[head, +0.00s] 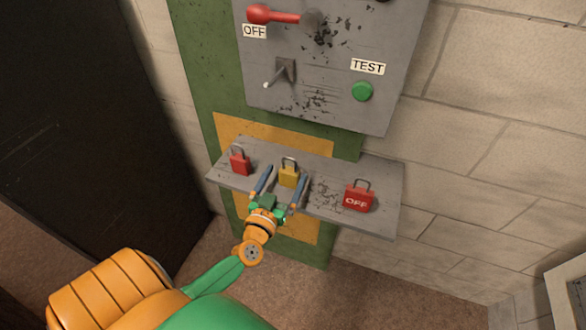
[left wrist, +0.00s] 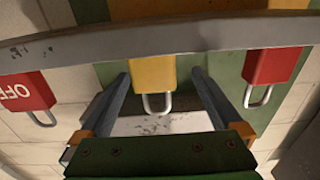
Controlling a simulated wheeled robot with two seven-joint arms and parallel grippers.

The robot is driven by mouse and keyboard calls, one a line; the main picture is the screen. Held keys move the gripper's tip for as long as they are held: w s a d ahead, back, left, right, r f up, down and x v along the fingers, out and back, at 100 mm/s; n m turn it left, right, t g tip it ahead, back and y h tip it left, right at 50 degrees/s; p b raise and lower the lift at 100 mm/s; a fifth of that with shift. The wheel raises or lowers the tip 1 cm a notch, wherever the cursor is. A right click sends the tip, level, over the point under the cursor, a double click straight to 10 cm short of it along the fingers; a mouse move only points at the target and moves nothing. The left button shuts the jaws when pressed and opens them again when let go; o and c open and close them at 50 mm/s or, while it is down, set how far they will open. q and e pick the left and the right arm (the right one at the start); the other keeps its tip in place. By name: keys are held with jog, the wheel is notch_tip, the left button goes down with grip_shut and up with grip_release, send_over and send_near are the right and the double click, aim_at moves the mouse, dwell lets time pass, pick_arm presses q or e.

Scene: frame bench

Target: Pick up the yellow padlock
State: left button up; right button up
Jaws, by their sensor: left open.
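The yellow padlock (head: 289,177) stands upright on a small grey shelf (head: 327,201), between two red padlocks. My left gripper (head: 284,175) is open, with one blue finger on each side of the yellow padlock. In the left wrist view, which is upside down, the yellow padlock (left wrist: 153,74) shows between the open fingertips (left wrist: 160,75), with a gap on both sides. My right gripper is not in view.
A red padlock (head: 240,162) stands left of my fingers, and a red padlock marked OFF (head: 359,197) stands to the right. Above the shelf hangs a grey panel (head: 327,80) with a red lever (head: 273,15), a switch and a green button (head: 362,91).

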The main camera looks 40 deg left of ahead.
pick_arm(q)
jog(key=x, duration=0.3)
jog(key=b+x, duration=0.1)
jog(key=shift+w+d+r, duration=0.2)
jog(key=shift+w+d, duration=0.1)
jog(key=shift+w+a+f, duration=0.1)
jog(key=shift+w+f, duration=0.05)
jog(key=shift+w, duration=0.1)
jog(key=shift+s, duration=0.15)
jog(key=c, duration=0.5)
grip_shut()
